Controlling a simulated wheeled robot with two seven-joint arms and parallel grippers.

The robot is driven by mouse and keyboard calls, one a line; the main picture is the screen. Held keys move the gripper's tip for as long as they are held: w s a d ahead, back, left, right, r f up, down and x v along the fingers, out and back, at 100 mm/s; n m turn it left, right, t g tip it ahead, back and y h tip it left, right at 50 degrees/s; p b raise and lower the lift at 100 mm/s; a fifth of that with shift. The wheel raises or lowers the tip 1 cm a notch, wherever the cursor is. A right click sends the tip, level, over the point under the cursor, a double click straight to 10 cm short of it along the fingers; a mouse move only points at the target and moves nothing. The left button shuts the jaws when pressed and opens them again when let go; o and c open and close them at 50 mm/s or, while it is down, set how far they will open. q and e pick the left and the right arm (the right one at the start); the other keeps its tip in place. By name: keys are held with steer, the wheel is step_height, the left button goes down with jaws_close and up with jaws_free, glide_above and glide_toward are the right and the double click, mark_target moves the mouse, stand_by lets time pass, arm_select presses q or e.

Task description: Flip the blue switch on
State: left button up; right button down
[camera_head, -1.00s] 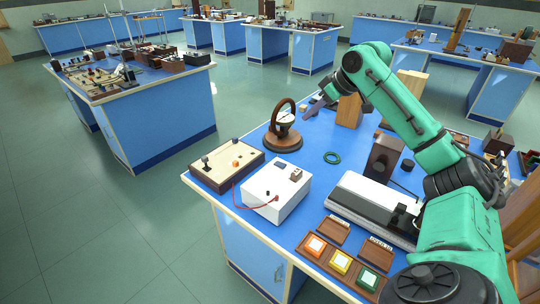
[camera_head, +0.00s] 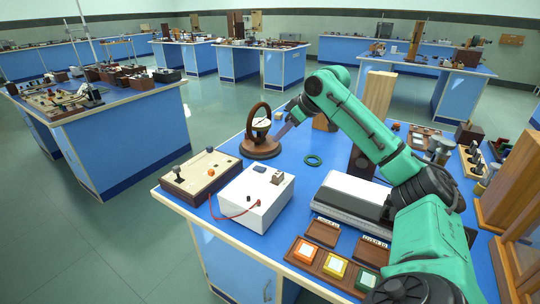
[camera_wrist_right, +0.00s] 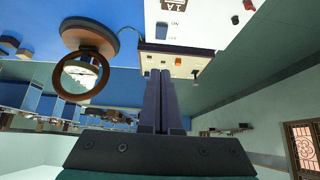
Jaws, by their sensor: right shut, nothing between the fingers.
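The white box (camera_head: 257,198) stands at the front left of the bench and has a small dark blue switch (camera_head: 259,169) on its top. My right gripper (camera_head: 283,131) is shut and empty, beyond the box and beside the brown ring instrument (camera_head: 259,146). In the wrist view its fingers (camera_wrist_right: 160,72) point towards the wooden-framed board, apart from the switch as far as I can tell. My left gripper is not in view.
The board with knobs (camera_head: 201,178) sits left of the white box, with a red wire between them. A white and black apparatus (camera_head: 350,197) and coloured buttons (camera_head: 333,267) are to the right.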

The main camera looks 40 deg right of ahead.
steer(key=p, duration=0.2)
glide_above(259, 168)
steer(key=s, duration=0.2)
steer(key=f, duration=0.4)
steer(key=d+f, duration=0.1)
steer(key=f, duration=0.1)
steer(key=shift+s+f, duration=0.2)
steer(key=shift+f, duration=0.1)
step_height(259, 168, down, 4)
steer(key=shift+f, duration=0.55)
